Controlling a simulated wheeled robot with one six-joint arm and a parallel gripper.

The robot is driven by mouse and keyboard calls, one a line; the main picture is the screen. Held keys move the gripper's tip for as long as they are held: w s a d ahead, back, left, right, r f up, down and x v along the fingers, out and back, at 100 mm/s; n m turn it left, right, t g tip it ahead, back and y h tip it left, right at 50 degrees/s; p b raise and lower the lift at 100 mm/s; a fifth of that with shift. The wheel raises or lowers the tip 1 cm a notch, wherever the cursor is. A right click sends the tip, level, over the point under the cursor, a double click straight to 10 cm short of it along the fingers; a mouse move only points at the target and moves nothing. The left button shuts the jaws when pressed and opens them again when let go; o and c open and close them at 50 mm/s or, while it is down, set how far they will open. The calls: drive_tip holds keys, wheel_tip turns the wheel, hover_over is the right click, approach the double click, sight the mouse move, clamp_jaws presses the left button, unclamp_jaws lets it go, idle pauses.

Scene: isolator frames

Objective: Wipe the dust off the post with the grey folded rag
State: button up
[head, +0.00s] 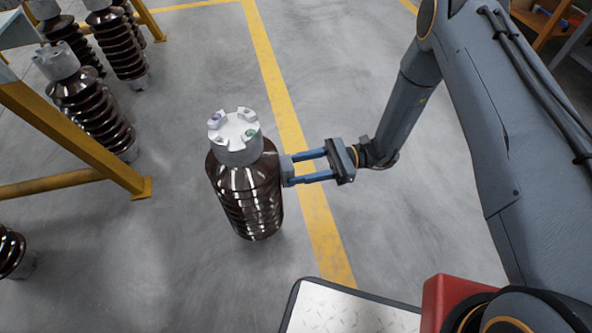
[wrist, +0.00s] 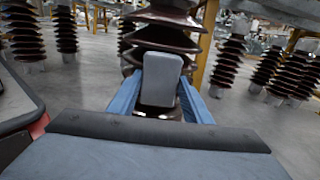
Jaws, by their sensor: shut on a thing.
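The post (head: 245,200) is a dark brown, glossy, ribbed insulator with a pale grey notched metal cap (head: 234,135). It stands upright on the floor left of my gripper in the head view, and its ribs (wrist: 165,40) fill the upper middle of the wrist view. My gripper (head: 289,170) reaches in from the right at the post's upper side. It is shut on the grey folded rag (wrist: 161,78), a small pale grey block between the blue fingers. The rag is at the post's ribs and seems to touch them. I cannot make out dust on the visible side.
Several similar insulators stand at the upper left, near a yellow frame (head: 75,130). Another insulator (head: 12,252) is at the left edge. A yellow floor line (head: 275,80) runs behind the post. A metal-topped platform edge (head: 345,310) is at the bottom. Floor around the post is clear.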

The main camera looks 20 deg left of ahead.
wheel_tip(320, 180, up, 8)
drive_tip(key=p, duration=0.5)
drive_tip(key=shift+f, duration=0.25)
idle(0.5)
drive_tip(key=v, duration=0.6)
drive_tip(key=shift+b, duration=0.45)
drive_tip(key=shift+d, duration=0.1)
drive_tip(key=shift+b+v, duration=0.3)
drive_tip(key=shift+v, duration=1.15)
